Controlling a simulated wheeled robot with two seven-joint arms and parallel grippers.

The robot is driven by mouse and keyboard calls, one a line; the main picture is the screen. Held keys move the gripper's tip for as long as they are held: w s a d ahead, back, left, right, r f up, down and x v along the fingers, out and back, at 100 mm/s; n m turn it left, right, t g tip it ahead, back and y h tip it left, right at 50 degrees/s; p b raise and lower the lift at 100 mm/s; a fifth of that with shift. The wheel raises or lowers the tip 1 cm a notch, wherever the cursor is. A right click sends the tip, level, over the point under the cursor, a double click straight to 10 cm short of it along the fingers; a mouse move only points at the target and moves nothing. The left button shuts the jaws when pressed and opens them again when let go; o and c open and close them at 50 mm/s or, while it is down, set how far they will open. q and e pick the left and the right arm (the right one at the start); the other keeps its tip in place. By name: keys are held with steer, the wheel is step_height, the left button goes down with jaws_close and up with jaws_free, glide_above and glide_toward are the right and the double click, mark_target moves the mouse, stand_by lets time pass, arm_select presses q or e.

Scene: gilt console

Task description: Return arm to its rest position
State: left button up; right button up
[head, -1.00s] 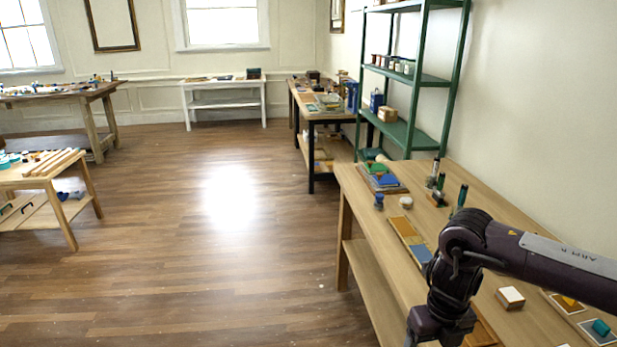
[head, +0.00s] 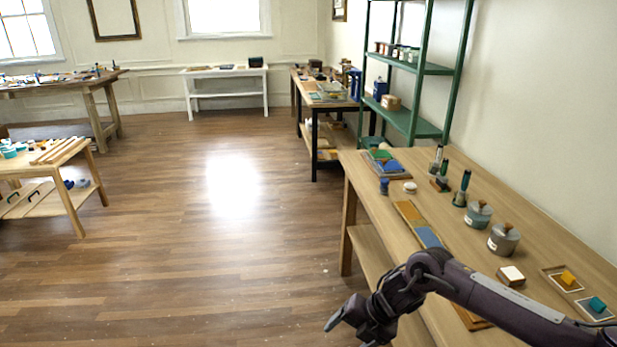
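My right arm (head: 480,295) comes in from the lower right and reaches over the front edge of the wooden workbench. My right gripper (head: 347,335) hangs out past that edge, above the floor, near the bottom of the head view. Its fingers look spread apart with nothing between them; the lower one runs close to the picture's bottom edge. My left arm and gripper are not in view.
The workbench (head: 385,226) bears two lidded pots (head: 503,238), a white-topped block (head: 510,275), colour boards (head: 427,236) and several upright tools (head: 462,188). A green shelf (head: 414,120) stands behind it. The floor (head: 200,240) to the left is clear.

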steer(key=w+a+f+m+t+y, duration=0.1)
steer(key=w+a+f+m+y, duration=0.1)
steer(key=a+f+m, duration=0.4)
steer(key=s+d+f+m+t, duration=0.1)
steer(key=s+d+f+m, duration=0.1)
steer(key=f+m, duration=0.35)
steer(key=s+d+f+m+t+h, duration=0.1)
steer(key=s+d+f+m, duration=0.15)
steer(key=f, duration=0.55)
steer(key=s+d+f+m+t, duration=0.1)
steer(key=s+d+f+m, duration=0.25)
steer(key=f, duration=0.35)
steer(key=s+d+f+m+h, duration=0.2)
steer(key=s+d+f+m, duration=0.1)
steer(key=s+f, duration=0.35)
steer(key=s+d+f+m+h, duration=0.1)
steer(key=s+d+f+m, duration=0.1)
steer(key=s+f+m, duration=0.4)
steer(key=s+d+f+m+g+h, duration=0.1)
steer(key=s+d+f, duration=0.1)
steer(key=s, duration=0.6)
steer(key=s+d+f+m+g+h, duration=0.1)
steer(key=s+d+f+g, duration=0.1)
steer(key=s, duration=0.7)
steer(key=s+d+f+m+g+h, duration=0.1)
steer(key=s+d+f, duration=0.1)
steer(key=s, duration=0.7)
steer(key=shift+d, duration=0.5)
